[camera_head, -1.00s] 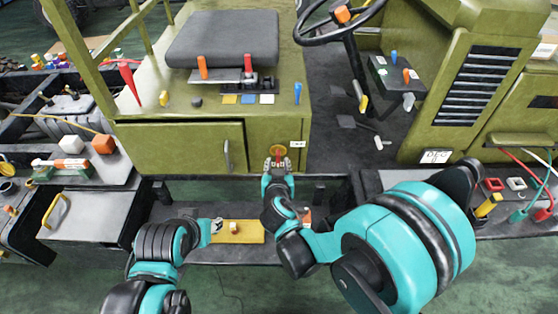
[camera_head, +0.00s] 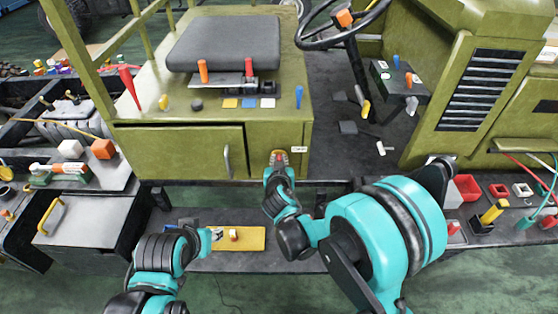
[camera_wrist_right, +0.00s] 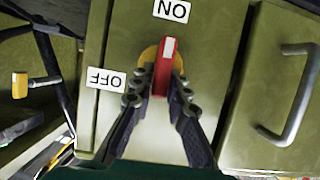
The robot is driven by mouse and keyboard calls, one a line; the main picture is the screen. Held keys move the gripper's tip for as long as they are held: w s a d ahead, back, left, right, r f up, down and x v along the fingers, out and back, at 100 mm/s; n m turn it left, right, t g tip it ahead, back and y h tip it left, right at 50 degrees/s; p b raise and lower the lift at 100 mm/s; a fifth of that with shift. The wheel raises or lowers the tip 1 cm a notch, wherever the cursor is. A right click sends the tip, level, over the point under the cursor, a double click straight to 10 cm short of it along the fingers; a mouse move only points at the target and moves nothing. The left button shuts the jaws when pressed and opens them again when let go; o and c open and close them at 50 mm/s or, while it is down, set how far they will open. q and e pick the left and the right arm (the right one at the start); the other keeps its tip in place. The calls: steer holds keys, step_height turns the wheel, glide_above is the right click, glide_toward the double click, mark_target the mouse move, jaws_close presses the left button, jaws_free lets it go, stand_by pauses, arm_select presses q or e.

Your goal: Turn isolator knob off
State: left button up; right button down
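The isolator knob (camera_wrist_right: 167,62) is a red bar on a round yellow plate (camera_wrist_right: 148,53), on the olive cabinet front. In the right wrist view its white-marked end points up at the ON label (camera_wrist_right: 172,9); the OFF label (camera_wrist_right: 106,80) is to its left. Both labels appear upside down. My right gripper (camera_wrist_right: 163,80) has a finger on each side of the bar, apparently closed against it. In the head view the right gripper (camera_head: 279,160) partly hides the knob (camera_head: 279,153). My left gripper (camera_head: 215,234) is low, over the yellow board; its fingers are too small to read.
A cabinet door with a handle (camera_head: 227,161) is left of the knob. The seat (camera_head: 224,43) and several levers are above. The steering wheel (camera_head: 340,20) and an open footwell (camera_head: 345,120) are to the right. The yellow board (camera_head: 250,239) lies on the step below.

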stand_by(0.3)
steer(key=shift+a+f+n+t+h+b, duration=0.45)
steer(key=shift+n+h, duration=0.7)
steer(key=shift+n, duration=1.05)
steer(key=shift+a+f+n+t+h+b, duration=0.2)
steer(key=shift+n+t+h+b, duration=0.45)
steer(key=shift+n+h, duration=1.05)
steer(key=shift+a+f+n+t+h+b, duration=0.35)
steer(key=shift+n+h+b, duration=0.35)
steer(key=shift+n, duration=2)
steer(key=c, duration=1.5)
jaws_free()
steer(key=shift+c, duration=0.2)
steer(key=shift+r, duration=0.15)
